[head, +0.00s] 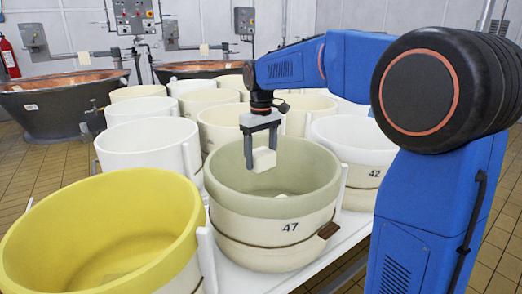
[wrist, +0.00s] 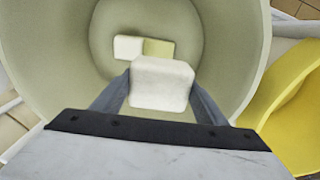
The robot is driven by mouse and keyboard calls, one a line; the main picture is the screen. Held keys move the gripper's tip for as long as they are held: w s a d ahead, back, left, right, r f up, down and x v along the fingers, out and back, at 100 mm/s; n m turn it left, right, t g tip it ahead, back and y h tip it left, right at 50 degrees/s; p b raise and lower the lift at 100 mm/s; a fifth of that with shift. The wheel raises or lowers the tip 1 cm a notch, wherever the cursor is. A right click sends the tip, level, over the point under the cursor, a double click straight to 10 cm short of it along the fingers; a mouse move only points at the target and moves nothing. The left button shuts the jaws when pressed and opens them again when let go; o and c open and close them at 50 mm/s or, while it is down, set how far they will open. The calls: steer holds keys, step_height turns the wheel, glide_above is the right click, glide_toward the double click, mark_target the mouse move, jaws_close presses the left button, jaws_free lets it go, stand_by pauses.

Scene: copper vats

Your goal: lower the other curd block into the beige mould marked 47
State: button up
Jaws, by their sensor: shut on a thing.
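The beige mould marked 47 (head: 270,232) stands at the front of the white table, with its open top facing up. My gripper (head: 262,150) is above and inside its rim line, shut on a white curd block (head: 264,160). In the wrist view the held curd block (wrist: 161,84) sits between the two fingers, over the mould's opening (wrist: 238,60). Below it on the mould's floor lie a white block (wrist: 128,47) and a yellowish block (wrist: 158,48), side by side. The held block partly covers the view of the floor.
A yellow mould (head: 100,235) stands close at the left, and a white mould marked 42 (head: 362,158) at the right. Several more white and cream moulds (head: 150,148) crowd behind. Copper vats (head: 60,100) stand along the back wall.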

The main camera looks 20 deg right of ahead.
steer(key=shift+f, duration=11.25)
steer(key=shift+f, duration=0.65)
steer(key=o, duration=1.4)
steer(key=shift+r, duration=0.1)
